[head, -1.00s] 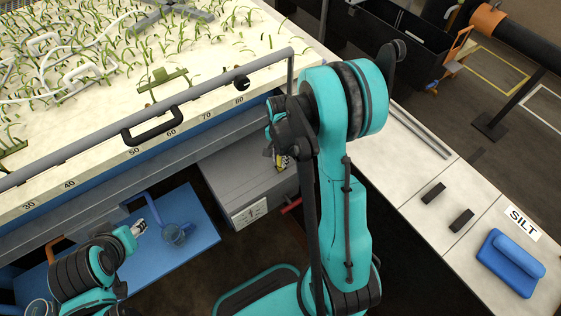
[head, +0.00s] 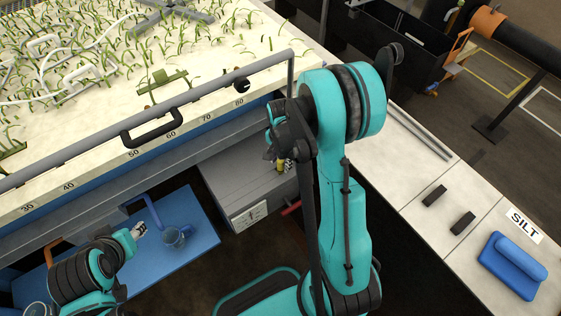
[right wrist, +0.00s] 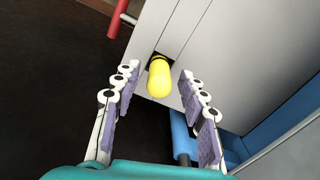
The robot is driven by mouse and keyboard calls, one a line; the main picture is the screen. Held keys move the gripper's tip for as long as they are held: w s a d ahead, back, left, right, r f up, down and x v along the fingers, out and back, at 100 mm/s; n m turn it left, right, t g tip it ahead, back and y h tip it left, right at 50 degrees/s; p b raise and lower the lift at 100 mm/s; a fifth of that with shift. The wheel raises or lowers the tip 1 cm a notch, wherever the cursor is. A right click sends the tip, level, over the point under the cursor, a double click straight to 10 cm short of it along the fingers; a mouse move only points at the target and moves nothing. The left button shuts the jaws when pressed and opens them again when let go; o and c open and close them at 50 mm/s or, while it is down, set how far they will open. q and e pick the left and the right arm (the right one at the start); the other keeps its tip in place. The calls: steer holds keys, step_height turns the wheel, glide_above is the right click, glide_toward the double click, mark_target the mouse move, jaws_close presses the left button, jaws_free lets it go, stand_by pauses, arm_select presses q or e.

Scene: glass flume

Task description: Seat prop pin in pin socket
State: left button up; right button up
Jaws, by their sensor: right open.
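The yellow prop pin (right wrist: 159,78) shows in the right wrist view with its far end at a dark ring (right wrist: 160,57) on a grey surface. I cannot tell how deep it sits. My right gripper (right wrist: 156,72) is open, with its fingers on either side of the pin and gaps between. In the head view, the pin (head: 281,163) is a small yellow piece over the grey box (head: 232,178), partly hidden by my right gripper (head: 287,166). My left gripper (head: 139,231) is over the blue shelf at lower left; its finger gap is unclear.
A red handle (head: 291,208) sticks out near the grey box. The planted flume bed (head: 110,85) has a rail (head: 75,151) along its edge. A blue block (head: 512,265) lies at right.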

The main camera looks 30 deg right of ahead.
step_height(320, 180, up, 10)
steer(key=p, duration=0.3)
steer(key=shift+r, duration=0.25)
steer(key=s+a+r+n+t, duration=0.7)
steer(key=s+a+r+n, duration=0.3)
steer(key=r+n, duration=0.3)
steer(key=shift+s+a+r+n, duration=0.15)
steer(key=shift+s+a+n, duration=0.15)
steer(key=shift+s+n, duration=0.25)
